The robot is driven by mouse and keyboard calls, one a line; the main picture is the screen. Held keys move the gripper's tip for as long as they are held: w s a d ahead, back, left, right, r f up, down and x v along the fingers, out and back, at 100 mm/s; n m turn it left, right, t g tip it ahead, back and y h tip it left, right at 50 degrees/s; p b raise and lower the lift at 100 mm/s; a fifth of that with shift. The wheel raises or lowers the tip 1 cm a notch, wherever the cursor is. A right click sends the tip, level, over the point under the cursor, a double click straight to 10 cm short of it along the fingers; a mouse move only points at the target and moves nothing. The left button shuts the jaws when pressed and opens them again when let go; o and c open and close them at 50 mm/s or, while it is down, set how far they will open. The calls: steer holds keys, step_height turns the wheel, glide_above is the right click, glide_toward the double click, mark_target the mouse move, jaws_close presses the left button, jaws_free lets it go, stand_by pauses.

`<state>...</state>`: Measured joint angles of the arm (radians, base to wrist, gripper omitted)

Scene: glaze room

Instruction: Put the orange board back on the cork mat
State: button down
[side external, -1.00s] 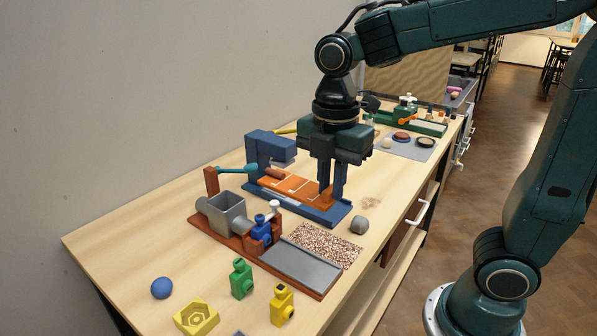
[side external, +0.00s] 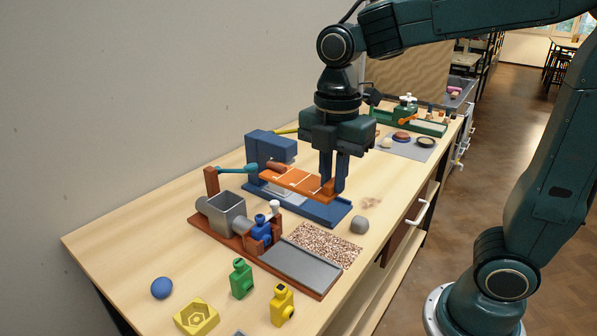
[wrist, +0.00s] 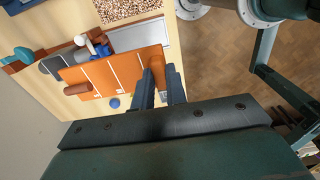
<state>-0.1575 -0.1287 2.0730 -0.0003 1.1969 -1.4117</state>
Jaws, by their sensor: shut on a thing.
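The orange board (side external: 290,181) has white lines across it and a brown roll-shaped piece at its far end. My gripper (side external: 333,188) is shut on its near right end and holds it just above the bed of the blue press (side external: 322,213). In the wrist view the board (wrist: 100,80) extends left from my gripper (wrist: 158,82). The speckled brown-and-white cork mat (side external: 324,244) lies bare on the table in front of the press, and it shows at the top of the wrist view (wrist: 120,8).
A red-brown base with a grey hopper (side external: 228,215) and grey plate (side external: 300,264) stands in front of the mat. A grey lump (side external: 359,224) lies right of the press. A blue ball (side external: 161,288) and green (side external: 241,278) and yellow (side external: 282,304) pieces stand nearer.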

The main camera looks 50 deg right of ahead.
steer(key=d+f, duration=0.1)
steer(key=d, duration=0.8)
steer(key=shift+d, duration=0.2)
steer(key=shift+s+f, duration=0.1)
steer(key=shift+f, duration=0.1)
glide_above(348, 254)
step_height(348, 254, down, 16)
stand_by(0.4)
steer(key=shift+f, duration=0.1)
steer(key=shift+f, duration=1.75)
steer(key=shift+f, duration=0.15)
